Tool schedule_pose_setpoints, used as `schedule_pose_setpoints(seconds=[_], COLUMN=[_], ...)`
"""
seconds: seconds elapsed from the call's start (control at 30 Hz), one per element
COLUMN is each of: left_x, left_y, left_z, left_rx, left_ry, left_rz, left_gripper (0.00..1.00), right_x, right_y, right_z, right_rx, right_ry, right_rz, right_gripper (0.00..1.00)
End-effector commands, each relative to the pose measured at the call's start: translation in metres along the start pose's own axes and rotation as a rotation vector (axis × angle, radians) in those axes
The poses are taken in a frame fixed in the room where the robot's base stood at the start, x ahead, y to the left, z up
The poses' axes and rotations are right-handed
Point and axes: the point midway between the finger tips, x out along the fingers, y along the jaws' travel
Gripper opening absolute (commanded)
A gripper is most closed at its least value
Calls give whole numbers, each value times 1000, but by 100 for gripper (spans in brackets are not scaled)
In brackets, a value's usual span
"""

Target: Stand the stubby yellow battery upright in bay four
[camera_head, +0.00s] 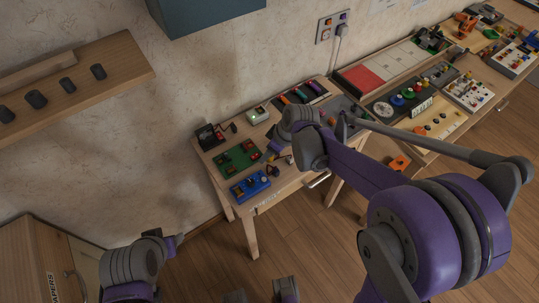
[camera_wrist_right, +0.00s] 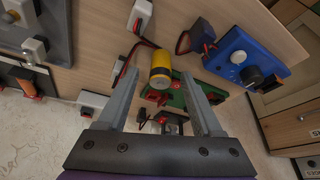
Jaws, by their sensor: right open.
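The stubby yellow battery (camera_wrist_right: 160,62), with a grey band, shows in the right wrist view beyond and between my right gripper's fingers. I cannot tell whether it touches them or how it rests. My right gripper (camera_wrist_right: 157,98) is open, its two grey fingers spread apart. In the head view the right wrist (camera_head: 300,118) is over the small wooden table (camera_head: 288,190), and the battery cannot be made out there. No bay marked four can be read in either view.
A blue box (camera_head: 250,186) with a knob and button stands at the table's front left; it also shows in the wrist view (camera_wrist_right: 236,50). A green board (camera_head: 237,159) lies behind it. Small devices crowd the table's back. A wooden shelf (camera_head: 100,68) hangs at left.

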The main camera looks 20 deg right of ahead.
Motion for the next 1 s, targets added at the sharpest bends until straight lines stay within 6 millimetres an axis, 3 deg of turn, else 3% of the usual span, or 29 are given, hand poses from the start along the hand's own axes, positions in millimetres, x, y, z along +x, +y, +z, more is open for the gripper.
schedule_pose_setpoints(seconds=[0.2,0.23,0.6,1.0], left_x=[0,0,0,0], left_y=[0,0,0,0], left_z=[0,0,0,0], left_rx=[0,0,0,0], left_ry=[0,0,0,0], left_rz=[0,0,0,0], left_gripper=[50,50,50,50], right_x=[1,1,1,-3], right_y=[0,0,0,0], right_z=[0,0,0,-1], right_rx=[0,0,0,0], right_ry=[0,0,-1,0], right_rz=[0,0,0,0], right_gripper=[67,64,0,0])
